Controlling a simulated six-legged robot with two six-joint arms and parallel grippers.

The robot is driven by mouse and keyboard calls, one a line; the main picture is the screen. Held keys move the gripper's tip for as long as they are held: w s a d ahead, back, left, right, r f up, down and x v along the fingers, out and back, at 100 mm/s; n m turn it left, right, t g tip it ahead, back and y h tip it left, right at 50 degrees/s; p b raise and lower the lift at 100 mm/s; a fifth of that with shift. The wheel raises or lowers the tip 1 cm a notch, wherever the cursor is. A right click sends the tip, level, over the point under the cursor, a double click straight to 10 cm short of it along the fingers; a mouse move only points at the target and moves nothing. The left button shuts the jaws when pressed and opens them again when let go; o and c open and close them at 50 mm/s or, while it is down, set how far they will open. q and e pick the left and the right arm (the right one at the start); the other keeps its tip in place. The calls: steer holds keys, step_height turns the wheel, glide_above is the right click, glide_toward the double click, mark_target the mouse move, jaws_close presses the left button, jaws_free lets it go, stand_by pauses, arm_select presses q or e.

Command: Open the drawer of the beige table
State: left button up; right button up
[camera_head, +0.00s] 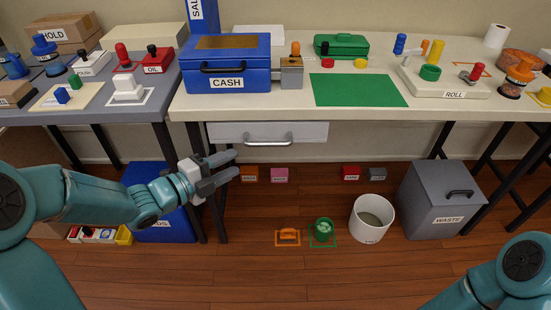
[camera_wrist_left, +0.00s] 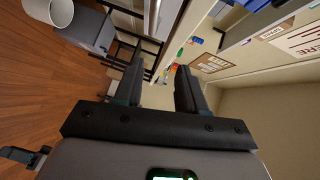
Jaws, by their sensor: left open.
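The beige table (camera_head: 290,103) stands in the middle of the head view. Its drawer (camera_head: 225,131) hangs under the tabletop on the left side, with a pale front and a grey bar handle (camera_head: 268,141). The drawer looks shut; no inside shows. My left gripper (camera_head: 237,163) is open and empty, just left of the handle and a little below it, apart from it in the picture. In the left wrist view my left gripper (camera_wrist_left: 159,70) also shows open, with nothing between its fingers. My right gripper is out of view; only part of that arm shows.
A blue cash box (camera_head: 228,68) and a green mat (camera_head: 360,90) are on the beige table. A grey table (camera_head: 95,112) stands at left. On the floor are a white bucket (camera_head: 371,220), a grey waste bin (camera_head: 430,200) and several small items. Table legs stand beside my left arm.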

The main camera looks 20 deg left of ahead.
mark_target(267, 146)
arm_select(q)
steer(key=shift+y, duration=0.3)
steer(key=b+x, duration=0.1)
steer(key=x, duration=0.4)
steer(key=a+f+b+x, duration=0.1)
steer(key=x, duration=0.4)
steer(key=b+x, duration=0.1)
steer(key=x, duration=0.4)
steer(key=shift+w+f, duration=0.35)
steer(key=shift+w, duration=0.15)
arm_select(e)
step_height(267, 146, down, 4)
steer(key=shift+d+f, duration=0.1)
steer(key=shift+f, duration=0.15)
arm_select(q)
jaws_close()
